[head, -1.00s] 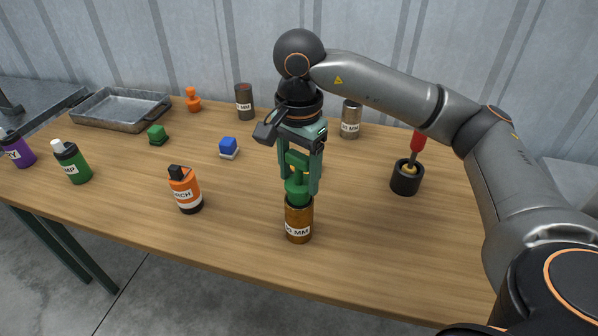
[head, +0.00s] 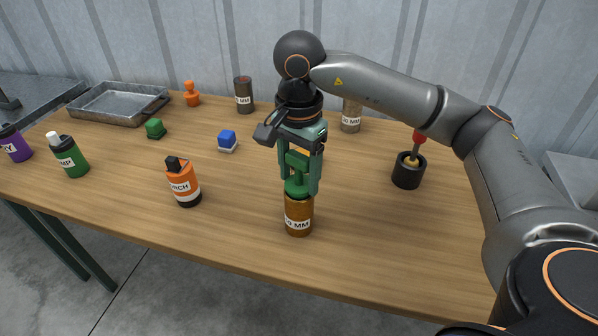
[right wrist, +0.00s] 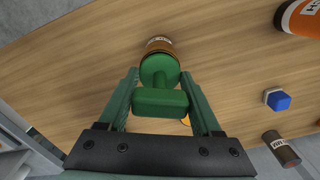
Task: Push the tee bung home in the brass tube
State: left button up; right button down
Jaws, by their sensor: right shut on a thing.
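The brass tube (head: 298,217) stands upright near the front middle of the table, with a white label reading in MM. The green tee bung (head: 297,188) sits in its mouth, its wide round head at the rim. My right gripper (head: 300,178) points down over the tube and is shut on the bung's crossbar. The right wrist view shows the crossbar (right wrist: 160,102) between the fingers, with the round head covering most of the tube's (right wrist: 160,43) mouth. I cannot tell whether any gap is left under the head. My left gripper is not in view.
An orange bottle (head: 184,185) stands left of the tube. A blue and white block (head: 228,141) and a green block (head: 155,128) lie farther back. A black cup (head: 407,175) with a red-handled tool is at right. A metal tray (head: 118,105) is back left. The front right table is clear.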

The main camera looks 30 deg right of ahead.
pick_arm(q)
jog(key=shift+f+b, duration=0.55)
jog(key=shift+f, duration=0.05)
pick_arm(e)
jog(key=shift+f, duration=0.75)
jog(key=shift+r, duration=0.1)
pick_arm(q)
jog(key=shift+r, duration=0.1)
pick_arm(e)
grip_release()
jog(key=shift+r, duration=0.2)
notch_tip(320, 180, up, 11)
jog(key=p, duration=0.2)
jog(key=shift+f+p, duration=0.2)
jog(key=shift+p, duration=0.15)
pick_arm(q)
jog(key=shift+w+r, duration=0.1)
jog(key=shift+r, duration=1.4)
pick_arm(e)
jog(key=shift+r, duration=0.75)
